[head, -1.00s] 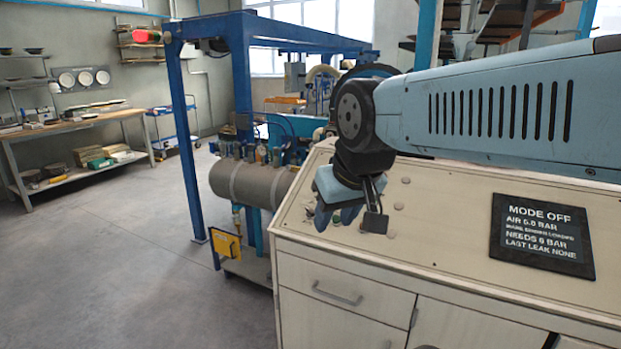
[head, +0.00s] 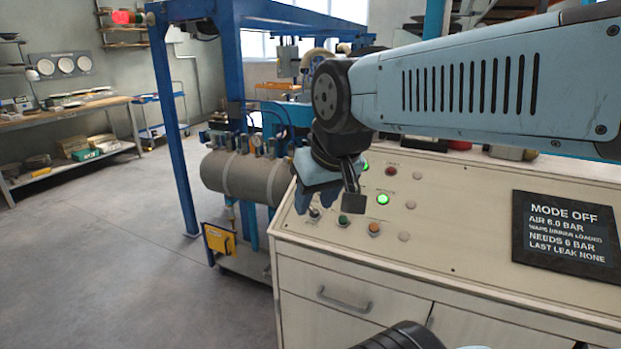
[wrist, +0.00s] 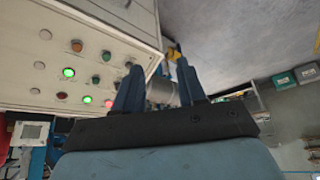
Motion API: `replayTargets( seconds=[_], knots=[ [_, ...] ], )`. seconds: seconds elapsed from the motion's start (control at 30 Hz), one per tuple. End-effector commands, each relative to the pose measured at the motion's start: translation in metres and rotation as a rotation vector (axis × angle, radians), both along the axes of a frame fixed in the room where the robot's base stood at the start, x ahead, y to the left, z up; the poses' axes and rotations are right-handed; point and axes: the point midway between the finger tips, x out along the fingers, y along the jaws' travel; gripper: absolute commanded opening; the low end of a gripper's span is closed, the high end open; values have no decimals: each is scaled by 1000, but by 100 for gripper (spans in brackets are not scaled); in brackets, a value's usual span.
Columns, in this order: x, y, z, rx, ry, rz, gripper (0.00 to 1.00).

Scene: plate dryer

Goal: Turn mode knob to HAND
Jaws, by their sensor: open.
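The dark sign (head: 566,236) on the cream console (head: 470,240) reads MODE OFF. My gripper (head: 318,202) hangs over that corner, fingers pointing down. In the wrist view my gripper (wrist: 157,64) has its two blue fingers apart with nothing held between them. Whether a finger touches the knob cannot be told.
Beside the knob are a green button (head: 343,220) and an orange button (head: 374,229). A lit green lamp (head: 383,199) and a red lamp (head: 391,171) lie behind. A grey tank (head: 240,177) and blue frame (head: 172,120) stand left. The floor at left is clear.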

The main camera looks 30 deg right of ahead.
Motion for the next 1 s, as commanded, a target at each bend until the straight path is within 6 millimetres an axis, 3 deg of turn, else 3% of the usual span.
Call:
replayTargets(
  seconds=[0.17, 0.33, 0.7, 1.0],
  knots=[
    [4, -1, 3, 5, 5, -10, 40],
    [29, -14, 16, 36, 44, -63, 40],
    [127, -59, 47, 135, 178, -302, 40],
    [210, -110, 46, 191, 282, -507, 40]
  ],
)
